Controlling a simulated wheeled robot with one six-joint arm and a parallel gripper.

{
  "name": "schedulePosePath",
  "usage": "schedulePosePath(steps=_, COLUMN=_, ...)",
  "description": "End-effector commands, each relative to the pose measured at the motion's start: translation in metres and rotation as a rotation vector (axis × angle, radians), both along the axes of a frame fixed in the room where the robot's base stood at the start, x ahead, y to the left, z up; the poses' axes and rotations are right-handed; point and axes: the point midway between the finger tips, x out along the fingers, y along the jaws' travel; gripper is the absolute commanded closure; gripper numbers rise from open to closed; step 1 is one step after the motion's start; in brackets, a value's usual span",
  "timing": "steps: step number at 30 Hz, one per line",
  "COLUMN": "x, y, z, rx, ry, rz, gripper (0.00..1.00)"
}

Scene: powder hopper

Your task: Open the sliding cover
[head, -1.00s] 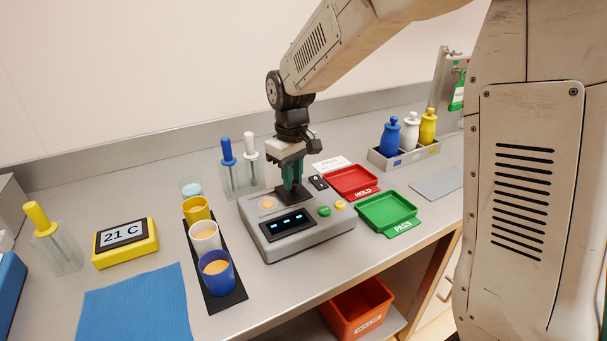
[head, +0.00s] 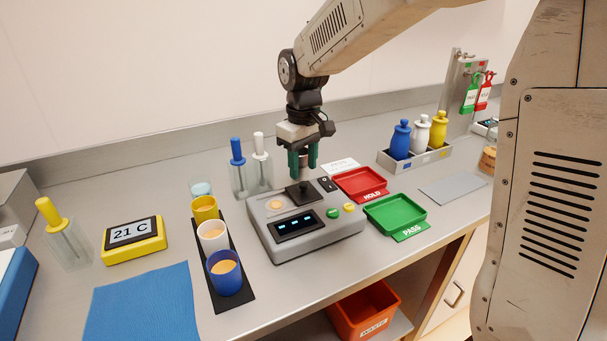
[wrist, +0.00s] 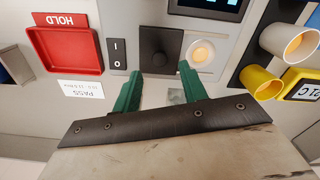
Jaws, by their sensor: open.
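In the wrist view, the cover (wrist: 160,48) appears left of the lit well (wrist: 199,53). My gripper (head: 303,172) has green fingers. It is open and empty, above the cover and apart from it.
The red HOLD tray (head: 361,184) and green PASS tray (head: 395,214) are right of the device. Blue, white and yellow cups (head: 223,272) stand in a black rack on the left. White and blue-handled tools (head: 250,178) stand behind. An orange waste bin (head: 365,310) is below the bench.

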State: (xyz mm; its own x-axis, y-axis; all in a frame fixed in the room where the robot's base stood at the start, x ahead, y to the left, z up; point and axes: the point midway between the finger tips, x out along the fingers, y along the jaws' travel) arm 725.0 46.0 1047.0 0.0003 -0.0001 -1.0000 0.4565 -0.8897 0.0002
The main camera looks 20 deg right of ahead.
Motion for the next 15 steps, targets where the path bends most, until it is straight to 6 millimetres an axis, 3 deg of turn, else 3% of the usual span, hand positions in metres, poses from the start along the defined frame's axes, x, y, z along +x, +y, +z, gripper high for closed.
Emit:
schedulePosePath(steps=6, x=0.001, y=0.0, z=0.032, rx=0.0, ry=-0.003, rz=0.0, gripper=0.57)
schedulePosePath(steps=15, x=0.0, y=0.0, z=0.04, rx=0.0, ry=0.0, rz=0.0, gripper=0.57)
